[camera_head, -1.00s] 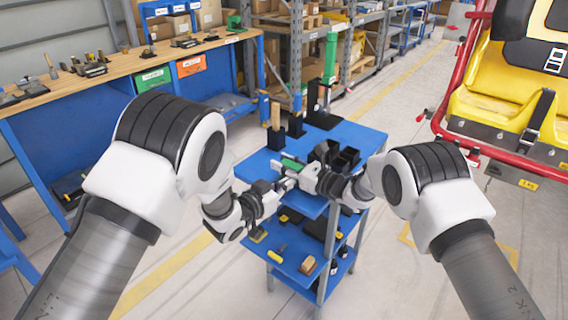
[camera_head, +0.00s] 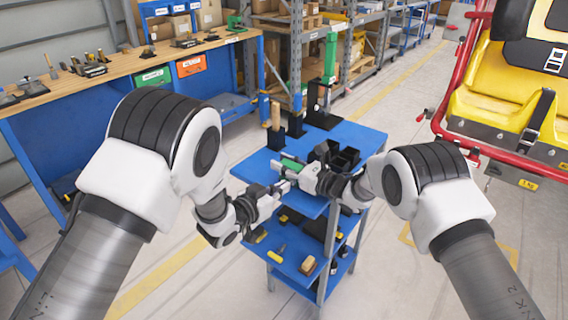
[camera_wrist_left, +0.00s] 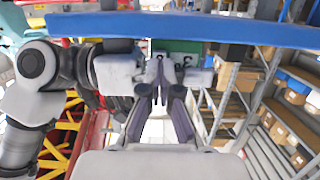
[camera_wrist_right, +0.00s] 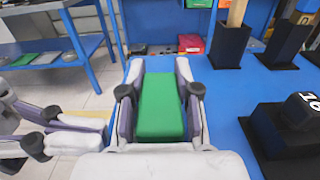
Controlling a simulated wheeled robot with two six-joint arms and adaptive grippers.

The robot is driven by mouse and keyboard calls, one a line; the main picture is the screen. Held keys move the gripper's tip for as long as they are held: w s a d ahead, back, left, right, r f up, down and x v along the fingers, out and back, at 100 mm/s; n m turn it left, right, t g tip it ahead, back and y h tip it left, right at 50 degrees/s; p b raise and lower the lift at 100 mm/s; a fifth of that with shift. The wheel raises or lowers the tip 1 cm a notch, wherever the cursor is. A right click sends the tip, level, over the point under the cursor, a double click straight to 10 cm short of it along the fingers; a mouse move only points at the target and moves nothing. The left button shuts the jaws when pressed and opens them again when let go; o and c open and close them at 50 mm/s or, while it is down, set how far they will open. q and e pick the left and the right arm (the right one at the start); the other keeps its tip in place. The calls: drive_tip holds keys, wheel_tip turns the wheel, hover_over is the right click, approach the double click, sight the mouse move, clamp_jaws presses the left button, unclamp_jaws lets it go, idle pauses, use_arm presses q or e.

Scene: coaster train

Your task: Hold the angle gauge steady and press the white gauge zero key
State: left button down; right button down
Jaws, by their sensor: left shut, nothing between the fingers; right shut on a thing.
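The green angle gauge (camera_head: 291,162) is held at the near edge of the blue cart top. In the right wrist view its plain green side (camera_wrist_right: 160,106) lies between my right fingers. My right gripper (camera_head: 298,172) is shut on it. My left gripper (camera_head: 284,186) is shut and empty, just below and near the gauge; it also shows at the left of the right wrist view (camera_wrist_right: 30,145). In the left wrist view my left fingertips (camera_wrist_left: 160,60) point at the gauge's dark green face (camera_wrist_left: 183,46), which carries pale marks. I cannot make out the white zero key clearly.
Lower cart shelves hold small tools and a wooden block (camera_head: 308,265). A workbench (camera_head: 120,75) stands left; a yellow seat (camera_head: 500,105) with red rails stands right.

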use_arm(q)
drive_tip(key=v, duration=0.4)
drive_tip(key=shift+s+f, duration=0.1)
drive_tip(key=shift+f, duration=0.3)
idle(1.3)
use_arm(e)
drive_tip(key=c, duration=0.7)
unclamp_jaws()
drive_tip(key=shift+c, duration=0.2)
drive_tip(key=shift+d, duration=0.1)
drive_tip(key=v, duration=1.2)
use_arm(q)
drive_tip(key=shift+f, duration=0.1)
